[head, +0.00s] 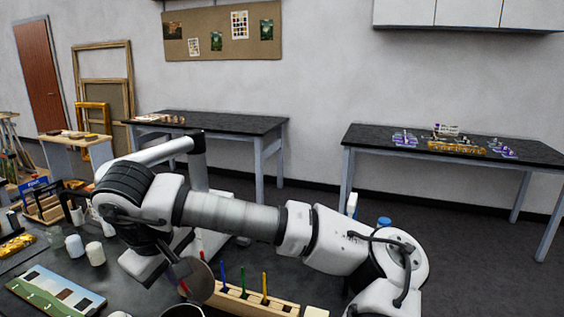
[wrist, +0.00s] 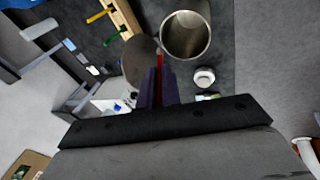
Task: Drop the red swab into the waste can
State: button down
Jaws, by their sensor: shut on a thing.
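My gripper (wrist: 158,84) is shut on the red swab (wrist: 159,61), whose red end shows just beyond the fingertips in the wrist view. In the head view the red swab (head: 183,286) shows below my gripper (head: 176,270), beside a grey disc. The waste can (wrist: 186,36) is an open metal cylinder, seen from above in the wrist view, ahead and slightly right of the swab's end. Its rim (head: 182,307) shows at the bottom edge of the head view, mostly cut off. The round grey disc (wrist: 139,62), seemingly the can's raised lid, is just left of the swab.
A wooden rack (head: 253,300) with blue, green and yellow swabs stands right of the can. A small white round container (wrist: 204,76) is near the can. Jars (head: 95,253) and a painted panel (head: 55,292) lie left on the dark table.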

jog(key=shift+s+f+b, duration=0.15)
jog(key=shift+f+b, duration=0.2)
jog(key=shift+f, duration=0.2)
notch_tip(320, 180, down, 5)
jog(key=b, duration=0.3)
jog(key=shift+r, duration=0.1)
jog(key=c, duration=1.5)
grip_release()
jog(key=b+v, duration=0.2)
jog(key=v, duration=1.1)
jog(key=shift+s+r, duration=0.15)
jog(key=shift+r, duration=0.25)
